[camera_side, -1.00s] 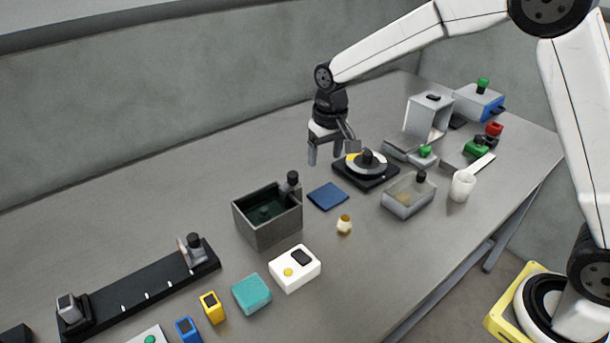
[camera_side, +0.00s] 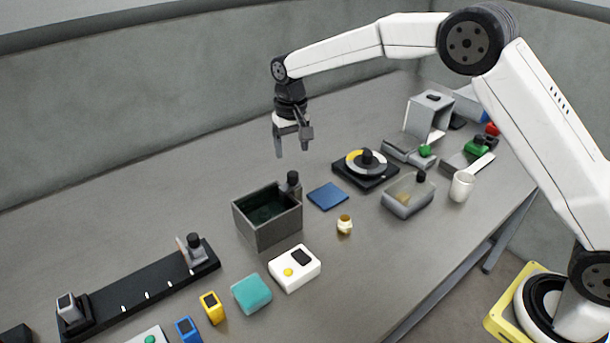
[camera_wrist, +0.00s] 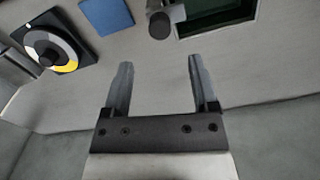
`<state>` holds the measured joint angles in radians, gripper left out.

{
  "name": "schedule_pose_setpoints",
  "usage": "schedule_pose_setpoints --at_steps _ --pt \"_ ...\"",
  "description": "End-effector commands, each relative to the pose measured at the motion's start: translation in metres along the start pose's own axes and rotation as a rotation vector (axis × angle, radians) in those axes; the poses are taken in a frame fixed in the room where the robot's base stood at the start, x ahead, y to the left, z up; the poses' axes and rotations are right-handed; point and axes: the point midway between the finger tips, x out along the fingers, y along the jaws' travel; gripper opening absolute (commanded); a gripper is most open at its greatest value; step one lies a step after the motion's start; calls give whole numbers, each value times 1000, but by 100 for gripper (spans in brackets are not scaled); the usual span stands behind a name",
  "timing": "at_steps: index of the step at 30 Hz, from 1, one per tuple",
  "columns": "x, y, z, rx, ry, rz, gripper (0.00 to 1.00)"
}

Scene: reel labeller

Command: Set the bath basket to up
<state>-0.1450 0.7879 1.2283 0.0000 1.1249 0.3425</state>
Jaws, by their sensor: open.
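The bath is a dark grey open box (camera_side: 267,231) with dark green liquid inside, in the middle of the table in the side view. A black knob (camera_side: 292,179) stands at its back right corner; this looks like the basket's handle. The basket itself is hard to make out inside the box. In the wrist view the knob (camera_wrist: 160,25) lies beyond the fingertips, beside the box (camera_wrist: 218,24). My gripper (camera_side: 292,149) is open and empty, above and behind the knob; its two fingers also show in the wrist view (camera_wrist: 160,72).
A blue pad (camera_side: 328,196) and a dial on a black base (camera_side: 366,168) lie right of the bath. A clear tray (camera_side: 409,196) and white cup (camera_side: 462,186) stand further right. A white box (camera_side: 295,268) is in front. The table behind the bath is clear.

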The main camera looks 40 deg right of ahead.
Motion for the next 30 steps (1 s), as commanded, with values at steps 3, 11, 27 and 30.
schedule_pose_setpoints --at_steps 3,11,27,30 --pt "10 0 0 0 -3 1 76" --pt "42 0 1 0 -4 1 76" --pt "72 0 0 0 0 0 76" --pt "72 0 0 0 0 0 76"
